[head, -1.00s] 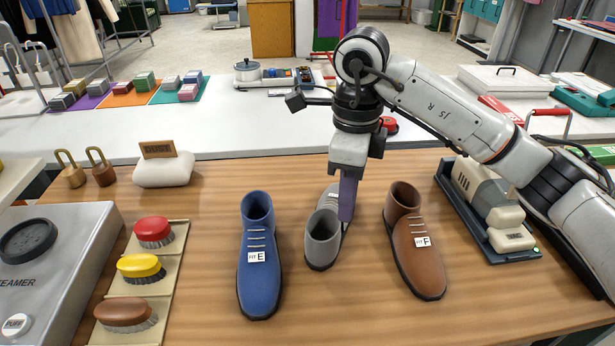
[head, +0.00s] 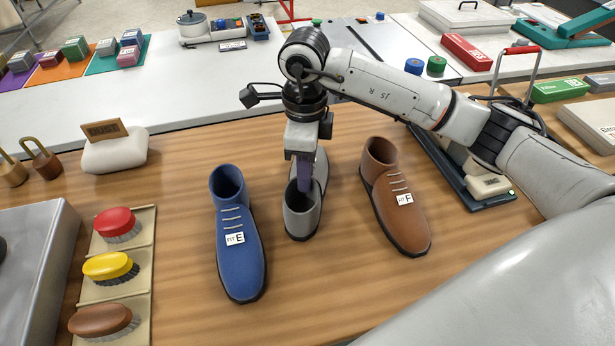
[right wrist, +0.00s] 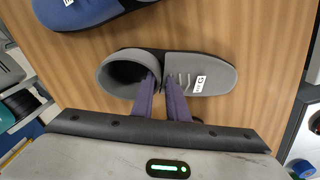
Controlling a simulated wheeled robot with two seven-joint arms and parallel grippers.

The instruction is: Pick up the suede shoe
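The grey shoe (head: 302,221), the likely suede one, sits upright between two other shoes on the wooden counter, its opening facing me. It also shows in the right wrist view (right wrist: 215,75), with a tag that seems to read G. My right gripper (head: 305,186) points down over it. In the right wrist view its two purple fingers (right wrist: 160,82) have a narrow gap between them, one at the opening and one by the laces. They straddle the front of the collar; firm contact cannot be told. My left gripper is not in view.
A blue shoe (head: 238,255) tagged E stands close on the left, a brown shoe (head: 398,215) tagged F on the right. Brushes on a tray (head: 142,295) lie at the left. Bare wood lies in front of the grey shoe.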

